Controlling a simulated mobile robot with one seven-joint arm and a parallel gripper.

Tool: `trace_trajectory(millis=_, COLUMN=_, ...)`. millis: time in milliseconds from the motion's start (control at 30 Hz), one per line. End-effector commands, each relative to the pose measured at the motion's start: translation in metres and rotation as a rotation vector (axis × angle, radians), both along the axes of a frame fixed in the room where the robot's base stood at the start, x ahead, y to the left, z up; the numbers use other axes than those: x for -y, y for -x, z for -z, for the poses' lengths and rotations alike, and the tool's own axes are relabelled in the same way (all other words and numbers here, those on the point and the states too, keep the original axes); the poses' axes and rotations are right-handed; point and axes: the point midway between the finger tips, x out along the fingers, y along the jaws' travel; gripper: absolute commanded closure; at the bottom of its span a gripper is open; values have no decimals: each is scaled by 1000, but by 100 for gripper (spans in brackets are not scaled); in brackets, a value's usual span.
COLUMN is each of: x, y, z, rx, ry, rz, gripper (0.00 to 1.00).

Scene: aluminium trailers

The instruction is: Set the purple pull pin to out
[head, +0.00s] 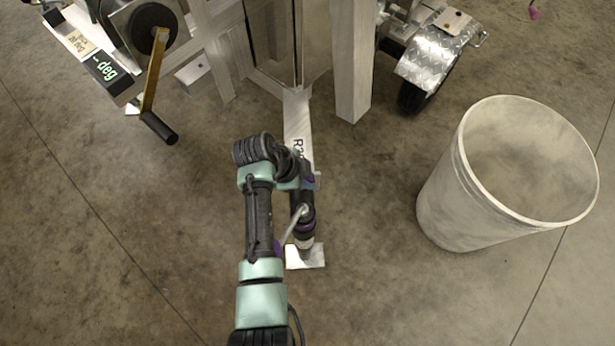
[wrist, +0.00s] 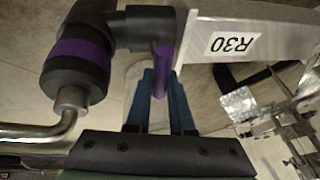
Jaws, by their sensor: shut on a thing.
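The purple pull pin (wrist: 163,56) is a short purple cylinder in the wrist view, beside the end of a silver beam (wrist: 265,42) labelled R30. My gripper (wrist: 160,74) has its two teal fingers on either side of the pin's lower part, closed on it. A black fitting (wrist: 75,75) with a purple band and a bent metal rod (wrist: 35,130) is left of the pin. In the head view the labelled beam (head: 297,115) runs toward my arm, which hides the pin and my fingertips. The purple-banded fitting (head: 305,212) shows beside my arm.
A large pale bin (head: 440,200) stands on the floor at right. A yellow crank (head: 155,75) with a black grip sticks out at upper left, near a green digital display (head: 105,70). A wheel under a treadplate fender (head: 432,65) is at upper right. The floor at lower left is clear.

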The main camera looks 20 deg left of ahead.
Motion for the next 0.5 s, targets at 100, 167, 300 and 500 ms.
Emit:
trace_trajectory(millis=100, x=0, y=0, z=-19, rx=0, ry=-1, rz=0, gripper=100)
trace_trajectory(millis=167, x=0, y=0, z=-21, rx=0, ry=-1, rz=0, gripper=100)
trace_trajectory(millis=300, x=-1, y=0, z=-20, rx=1, ry=0, rz=0, gripper=100)
trace_trajectory(millis=500, x=-1, y=-1, z=-21, rx=2, ry=0, rz=-1, gripper=69)
